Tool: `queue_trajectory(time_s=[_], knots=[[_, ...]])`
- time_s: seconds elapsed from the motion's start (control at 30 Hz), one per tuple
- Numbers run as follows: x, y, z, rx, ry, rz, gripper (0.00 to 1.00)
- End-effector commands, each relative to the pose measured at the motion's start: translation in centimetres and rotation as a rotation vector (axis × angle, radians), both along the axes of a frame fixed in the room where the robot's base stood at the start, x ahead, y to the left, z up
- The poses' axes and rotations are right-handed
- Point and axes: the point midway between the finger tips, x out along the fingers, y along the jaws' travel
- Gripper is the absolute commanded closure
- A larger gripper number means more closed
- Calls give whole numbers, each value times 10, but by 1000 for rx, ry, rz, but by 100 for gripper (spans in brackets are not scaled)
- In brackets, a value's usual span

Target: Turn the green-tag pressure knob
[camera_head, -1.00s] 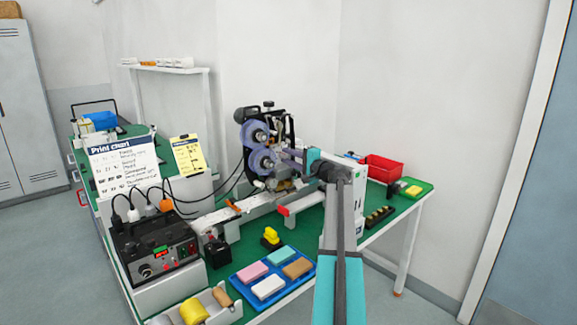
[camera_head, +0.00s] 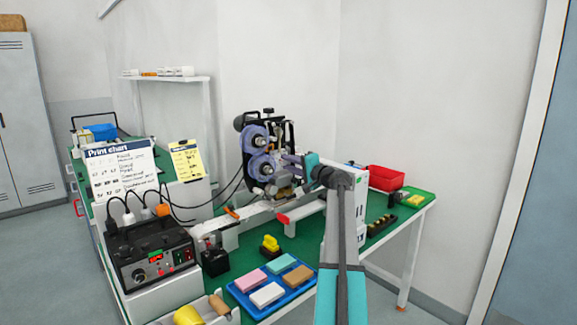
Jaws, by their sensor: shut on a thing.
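The coder (camera_head: 268,128) is a dark machine with two purple reels, standing at the back of the green-topped table. My gripper (camera_head: 284,158) is at the coder's right side, beside the lower reel. It is shut on a small part there, at the place of the pressure knob. The knob and its green tag are too small and too covered by the jaws to make out. My arm reaches in from the bottom right of the picture.
A black control box (camera_head: 152,256) with cables stands at the left front. A blue tray (camera_head: 240,299) of coloured blocks lies in front. A red bin (camera_head: 385,178) and a green tray (camera_head: 424,198) are at the right. A yellow-topped block (camera_head: 270,243) stands mid-table.

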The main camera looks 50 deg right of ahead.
Motion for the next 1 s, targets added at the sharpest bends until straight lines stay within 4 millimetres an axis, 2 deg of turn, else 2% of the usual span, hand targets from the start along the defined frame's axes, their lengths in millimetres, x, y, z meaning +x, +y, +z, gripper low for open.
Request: queue_trajectory(time_s=[0.13,0.17,0.23,0.27,0.67,0.87,1.0], knots=[[0,0,0,1,0,-1,98],[0,0,0,1,0,-1,71],[0,0,0,1,0,0,59],[0,0,0,1,0,0,57],[-3,0,0,1,0,0,57],[-18,2,-1,1,0,-1,57],[-36,3,-1,1,0,-2,57]])
